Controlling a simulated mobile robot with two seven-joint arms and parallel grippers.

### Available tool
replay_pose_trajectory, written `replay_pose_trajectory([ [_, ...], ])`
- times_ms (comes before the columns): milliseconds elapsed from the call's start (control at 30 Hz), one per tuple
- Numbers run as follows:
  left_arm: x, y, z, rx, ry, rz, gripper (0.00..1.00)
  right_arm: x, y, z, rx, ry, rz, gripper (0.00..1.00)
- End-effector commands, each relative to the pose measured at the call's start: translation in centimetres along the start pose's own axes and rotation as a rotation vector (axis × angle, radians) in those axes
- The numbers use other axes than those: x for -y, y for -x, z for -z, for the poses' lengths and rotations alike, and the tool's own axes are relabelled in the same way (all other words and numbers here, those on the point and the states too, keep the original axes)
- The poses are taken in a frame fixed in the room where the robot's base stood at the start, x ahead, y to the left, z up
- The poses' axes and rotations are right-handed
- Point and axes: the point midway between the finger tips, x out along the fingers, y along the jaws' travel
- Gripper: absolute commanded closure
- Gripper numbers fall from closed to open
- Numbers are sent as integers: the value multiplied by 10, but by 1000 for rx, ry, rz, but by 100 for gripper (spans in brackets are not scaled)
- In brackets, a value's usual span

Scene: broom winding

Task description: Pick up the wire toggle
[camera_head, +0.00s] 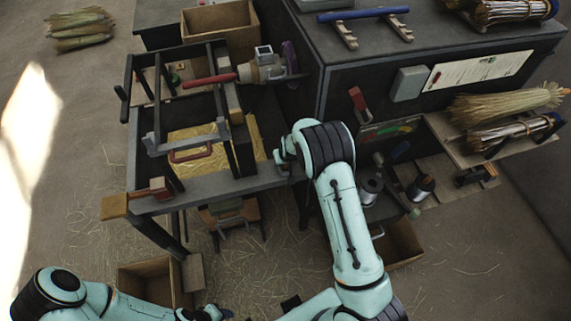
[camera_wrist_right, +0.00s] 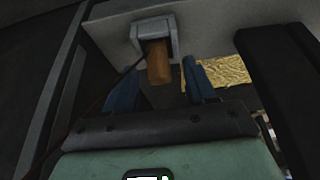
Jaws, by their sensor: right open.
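A wooden peg (camera_wrist_right: 159,65), which looks like the wire toggle, sits at a grey square metal bracket (camera_wrist_right: 152,30) in the right wrist view. A thin dark line, possibly the wire, runs down-left from the bracket. My right gripper (camera_wrist_right: 162,74) is open, with one blue finger on each side of the peg's lower end; I cannot tell whether they touch it. In the head view my right gripper (camera_head: 283,157) is at the right end of the bench's front edge, and the peg cannot be made out there. My left gripper (camera_head: 207,313) is low at the bottom edge, its fingers unclear.
The winding bench (camera_head: 215,184) carries a dark frame, a red-handled crank (camera_head: 208,80) and a golden sheet (camera_head: 200,150). A dark cabinet (camera_head: 335,85) stands close to the right. Wire spools (camera_head: 370,187) sit on a low shelf. Open boxes stand on the straw-strewn floor.

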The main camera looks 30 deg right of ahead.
Motion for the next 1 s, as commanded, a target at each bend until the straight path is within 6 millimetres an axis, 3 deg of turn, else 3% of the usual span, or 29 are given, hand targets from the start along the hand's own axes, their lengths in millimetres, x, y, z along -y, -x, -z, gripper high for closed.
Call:
replay_pose_trajectory([
  [300,0,0,0,0,0,0,57,0,-8,-1,0,-1,1,45],
  [367,0,0,0,0,0,0,57,0,-8,-1,0,-1,1,61],
  [433,0,0,0,0,0,0,57,0,-8,-1,0,-1,1,84],
  [467,0,0,0,0,0,0,57,0,-8,-1,0,-1,1,89],
  [833,0,0,0,0,0,0,57,0,-6,0,0,0,1,91],
  [1000,0,1,0,0,0,0,57,0,6,6,-3,0,0,91],
])
